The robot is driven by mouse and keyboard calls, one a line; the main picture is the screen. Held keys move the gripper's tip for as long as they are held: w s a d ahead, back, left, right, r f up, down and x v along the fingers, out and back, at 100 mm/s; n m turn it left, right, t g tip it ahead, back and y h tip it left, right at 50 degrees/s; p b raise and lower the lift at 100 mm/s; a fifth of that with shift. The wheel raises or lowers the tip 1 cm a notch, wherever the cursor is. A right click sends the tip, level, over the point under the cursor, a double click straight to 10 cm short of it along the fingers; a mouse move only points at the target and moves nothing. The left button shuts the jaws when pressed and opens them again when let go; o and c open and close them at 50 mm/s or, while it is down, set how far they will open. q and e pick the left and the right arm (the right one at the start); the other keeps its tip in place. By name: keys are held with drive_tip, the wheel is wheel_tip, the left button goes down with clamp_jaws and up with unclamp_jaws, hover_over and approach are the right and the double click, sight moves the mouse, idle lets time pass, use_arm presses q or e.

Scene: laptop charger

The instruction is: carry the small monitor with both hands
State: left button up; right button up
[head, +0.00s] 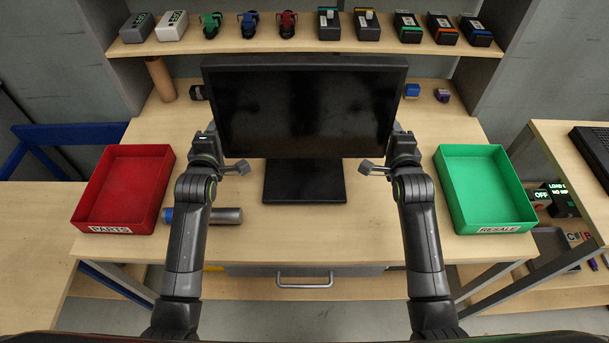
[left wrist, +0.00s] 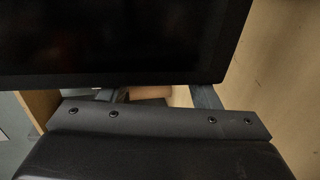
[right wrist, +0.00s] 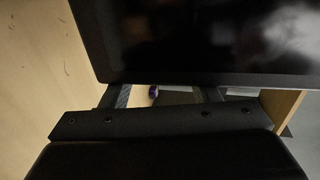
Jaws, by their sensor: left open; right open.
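The small monitor (head: 305,108) stands upright on its black base (head: 304,183) in the middle of the workbench, its screen dark. My left gripper (head: 207,140) is open beside the monitor's left edge. My right gripper (head: 401,142) is open beside its right edge. In the left wrist view the monitor (left wrist: 110,38) covers the upper part, and the finger ends (left wrist: 160,95) run behind its edge. The right wrist view shows the monitor (right wrist: 200,40) likewise, with the spread fingers (right wrist: 165,95) partly hidden. I cannot tell whether either gripper touches the monitor.
A red tray (head: 130,178) labelled PARTS is at the left, a green tray (head: 484,180) labelled RESALE at the right. A brown cylinder (head: 161,79) stands behind. A shelf (head: 215,45) with several devices spans the back.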

use_arm(q)
drive_tip(key=shift+o, duration=1.2)
drive_tip(key=shift+s+a+r, duration=0.1)
drive_tip(key=shift+a+r, duration=0.05)
drive_tip(key=shift+s, duration=0.1)
use_arm(e)
drive_tip(key=shift+s+d+r, duration=0.1)
drive_tip(key=shift+s+d, duration=0.05)
drive_tip(key=shift+d, duration=0.05)
use_arm(q)
drive_tip(key=shift+a+f, duration=0.15)
drive_tip(key=shift+f, duration=0.05)
use_arm(e)
drive_tip(key=o, duration=0.4)
drive_tip(key=shift+d, duration=0.1)
drive_tip(key=shift+c, duration=0.2)
use_arm(q)
drive_tip(key=v, duration=1.2)
use_arm(e)
drive_tip(key=v, duration=1.2)
